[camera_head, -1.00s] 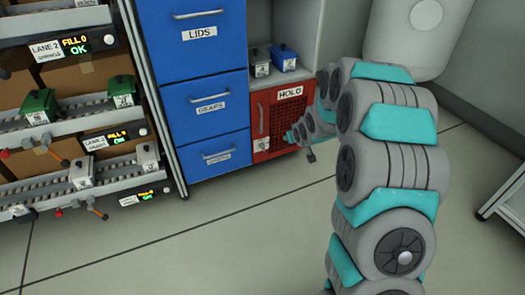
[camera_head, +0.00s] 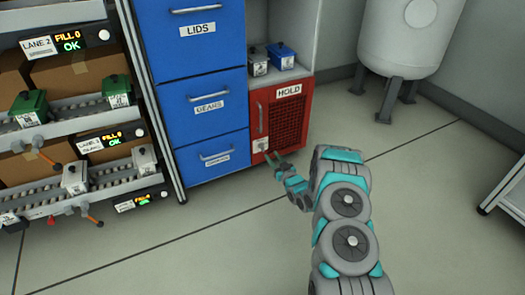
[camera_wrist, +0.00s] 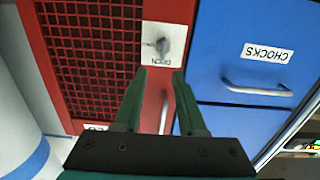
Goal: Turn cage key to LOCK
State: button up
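The red cage (camera_head: 283,112) labelled HOLD stands at the floor, right of the blue drawers. Its key (camera_wrist: 162,45) sits on a white plate in the wrist view, with the word OPEN readable upside down below it. The plate (camera_head: 260,145) also shows small at the cage's lower left in the head view. My gripper (camera_wrist: 162,72) is open and empty, its two fingers apart. In the wrist view the key appears just beyond the fingertips, between their lines and apart from them. In the head view my gripper (camera_head: 272,158) is close in front of the plate.
Blue drawers (camera_head: 206,105) stand left of the cage, with protruding handles; the wrist view shows the CHOCKS drawer (camera_wrist: 262,70) beside the key plate. Two small boxes sit on the shelf above the cage. A white tank (camera_head: 410,35) stands behind right.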

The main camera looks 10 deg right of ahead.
jog(key=x, duration=0.7)
jog(key=shift+w+a+b, duration=0.2)
jog(key=shift+a+b, duration=0.05)
jog(key=shift+b, duration=0.15)
jog(key=shift+f, duration=0.15)
grip_shut()
dwell(0.4)
